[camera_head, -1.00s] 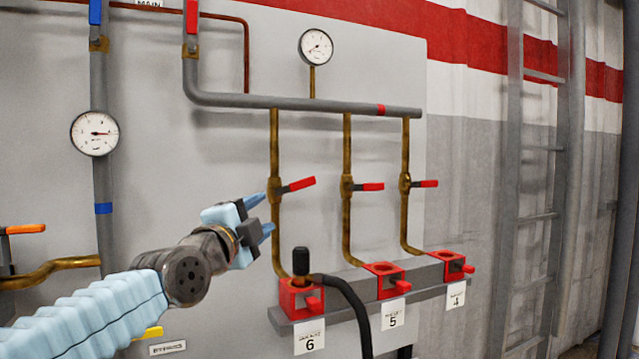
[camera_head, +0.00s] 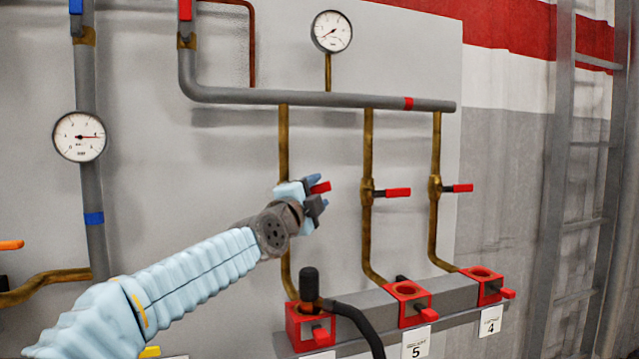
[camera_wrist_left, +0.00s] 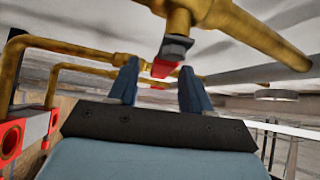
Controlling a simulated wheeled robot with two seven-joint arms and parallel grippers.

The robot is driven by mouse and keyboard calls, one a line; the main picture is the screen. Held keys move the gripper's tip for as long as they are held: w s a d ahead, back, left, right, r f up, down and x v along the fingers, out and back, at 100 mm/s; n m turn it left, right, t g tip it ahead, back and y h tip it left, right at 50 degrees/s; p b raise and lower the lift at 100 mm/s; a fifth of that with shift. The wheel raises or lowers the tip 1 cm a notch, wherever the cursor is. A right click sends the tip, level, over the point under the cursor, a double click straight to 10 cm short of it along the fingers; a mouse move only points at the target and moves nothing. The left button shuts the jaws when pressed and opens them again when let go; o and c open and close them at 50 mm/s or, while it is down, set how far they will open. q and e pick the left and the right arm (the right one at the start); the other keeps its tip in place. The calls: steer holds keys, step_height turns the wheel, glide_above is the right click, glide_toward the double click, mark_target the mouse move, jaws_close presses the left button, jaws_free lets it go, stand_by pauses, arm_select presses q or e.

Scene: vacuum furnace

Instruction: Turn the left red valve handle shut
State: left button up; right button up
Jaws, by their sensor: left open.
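The left red valve handle (camera_head: 320,187) sticks out past my left gripper (camera_head: 316,190) in the head view. Its valve body on the left brass pipe is hidden behind the gripper. In the wrist view the red handle (camera_wrist_left: 163,68) shows between the two blue fingers of my left gripper (camera_wrist_left: 160,86), below a grey nut on the brass valve. The fingers are apart, one on each side of the handle; I cannot tell whether either touches it. My right gripper is in neither view.
Two more red valve handles, the middle one (camera_head: 397,192) and the right one (camera_head: 462,188), sit to the right. Red sockets (camera_head: 407,303) line a grey ledge below. A black hose (camera_head: 352,318) leaves the left socket. A grey pipe (camera_head: 300,98) runs above.

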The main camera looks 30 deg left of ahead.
arm_select(q)
steer(key=shift+x, duration=1.15)
jaws_close()
